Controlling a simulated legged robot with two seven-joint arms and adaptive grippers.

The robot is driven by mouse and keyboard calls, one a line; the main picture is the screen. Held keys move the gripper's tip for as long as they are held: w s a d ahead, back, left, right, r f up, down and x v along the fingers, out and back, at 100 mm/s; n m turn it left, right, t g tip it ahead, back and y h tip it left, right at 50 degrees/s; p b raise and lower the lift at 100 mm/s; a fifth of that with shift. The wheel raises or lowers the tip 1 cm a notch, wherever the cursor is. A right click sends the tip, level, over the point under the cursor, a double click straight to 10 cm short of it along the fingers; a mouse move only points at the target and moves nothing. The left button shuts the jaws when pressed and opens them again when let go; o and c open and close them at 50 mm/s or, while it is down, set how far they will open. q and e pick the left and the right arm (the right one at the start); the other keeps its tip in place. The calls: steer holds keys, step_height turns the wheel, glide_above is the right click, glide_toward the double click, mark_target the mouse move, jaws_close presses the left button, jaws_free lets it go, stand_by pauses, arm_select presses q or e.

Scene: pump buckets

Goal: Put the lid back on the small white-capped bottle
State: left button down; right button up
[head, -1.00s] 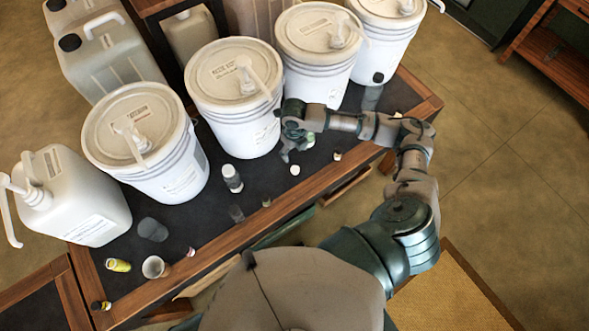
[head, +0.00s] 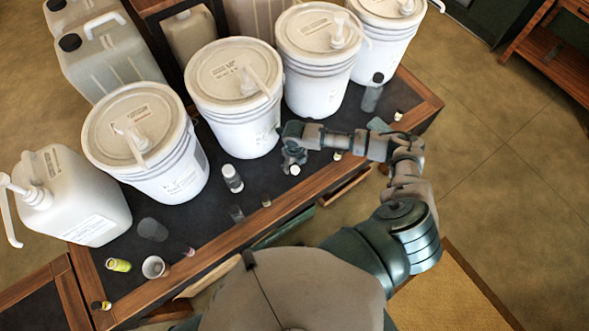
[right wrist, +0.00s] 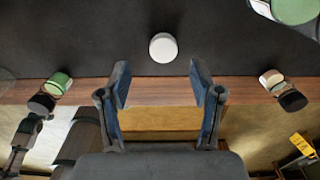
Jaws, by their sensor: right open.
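A small white round lid (head: 295,170) lies on the dark table top near its front edge. In the right wrist view the white lid (right wrist: 163,47) is centred just beyond the fingertips. My right gripper (head: 291,161) is open and empty, low over the table beside the lid; in the right wrist view its two fingers (right wrist: 160,84) are spread apart with nothing between them. A small bottle with a white body (head: 232,179) stands to the left of the lid, in front of the buckets. Whether this bottle is capped is too small to tell. My left gripper is not in view.
White pump buckets (head: 235,90) line the back of the table. A grey jar (head: 152,229), a yellow-green vial (head: 118,265) and a white cup (head: 154,267) stand at the left. A clear jar (head: 372,96) stands at the right. Dark table is bare between bottle and lid.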

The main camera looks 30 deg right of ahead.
mark_target(295, 169)
step_height(295, 169, down, 4)
steer(key=shift+w+d, duration=0.15)
steer(key=shift+d+f, duration=0.2)
steer(key=shift+f, duration=0.15)
steer(key=shift+a, duration=0.15)
steer(key=c, duration=0.8)
steer(key=shift+c, duration=0.2)
steer(key=shift+r, duration=0.15)
steer(key=shift+r, duration=0.6)
step_height(295, 169, up, 2)
steer(key=shift+r, duration=0.15)
steer(key=s+a, duration=0.3)
steer(key=s, duration=0.1)
steer(key=s+a+r, duration=0.1)
steer(key=s+a, duration=0.2)
steer(key=s, duration=0.1)
steer(key=s+a, duration=0.3)
steer(key=s, duration=0.2)
steer(key=shift+a+r+b, duration=0.15)
steer(key=shift+a+b, duration=0.1)
steer(key=shift+b, duration=0.15)
